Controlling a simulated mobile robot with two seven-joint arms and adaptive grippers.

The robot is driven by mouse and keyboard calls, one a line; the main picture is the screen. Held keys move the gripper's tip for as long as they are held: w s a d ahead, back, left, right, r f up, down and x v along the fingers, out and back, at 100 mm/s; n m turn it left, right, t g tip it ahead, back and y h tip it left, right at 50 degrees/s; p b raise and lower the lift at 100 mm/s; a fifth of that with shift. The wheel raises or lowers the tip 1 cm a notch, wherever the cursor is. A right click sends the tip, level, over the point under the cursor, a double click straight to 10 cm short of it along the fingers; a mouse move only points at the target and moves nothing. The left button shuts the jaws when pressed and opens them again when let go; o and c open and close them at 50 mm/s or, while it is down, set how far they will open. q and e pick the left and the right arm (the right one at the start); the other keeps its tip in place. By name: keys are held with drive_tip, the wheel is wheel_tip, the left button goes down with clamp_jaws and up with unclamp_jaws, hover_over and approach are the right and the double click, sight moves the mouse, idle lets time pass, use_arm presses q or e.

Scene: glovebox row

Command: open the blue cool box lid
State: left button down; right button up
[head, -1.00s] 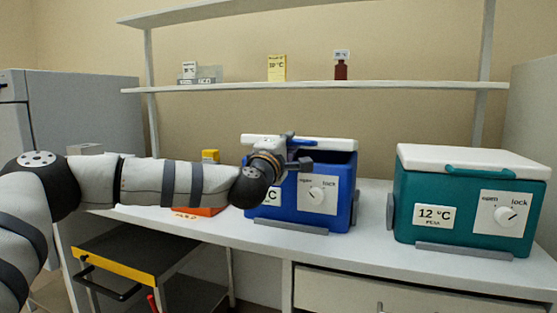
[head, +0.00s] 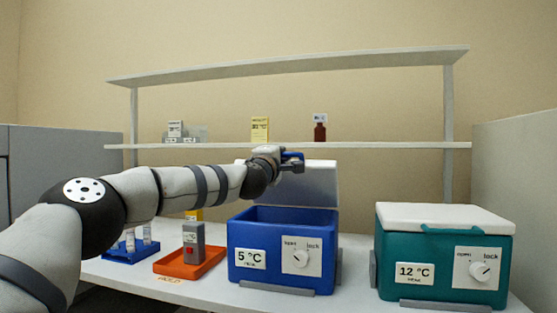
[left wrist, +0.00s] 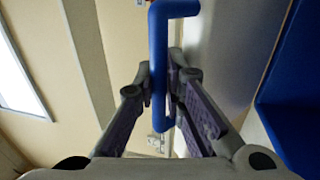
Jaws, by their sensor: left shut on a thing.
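The blue cool box (head: 268,228) stands on the bench with a 5 °C label and an open/lock knob (head: 302,258) on its front. Its white lid (head: 320,186) is swung up, standing nearly upright at the back, and the blue inside shows. My left gripper (head: 291,161) is at the top edge of the raised lid. In the left wrist view my left gripper (left wrist: 161,92) is shut on the blue lid handle (left wrist: 158,45), with a finger on each side of it. The box's blue wall (left wrist: 295,85) shows at the right there. My right gripper is not in view.
A teal 12 °C cool box (head: 395,245) with a closed white lid stands to the right. An orange tray (head: 173,267) holding a grey device (head: 193,240) and a blue rack (head: 120,252) with tubes lie to the left. A shelf (head: 360,145) with small items runs behind.

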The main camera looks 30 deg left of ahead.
use_arm(q)
drive_tip(key=shift+f, duration=0.15)
drive_tip(key=c, duration=1.9)
unclamp_jaws()
drive_tip(key=v, duration=1.2)
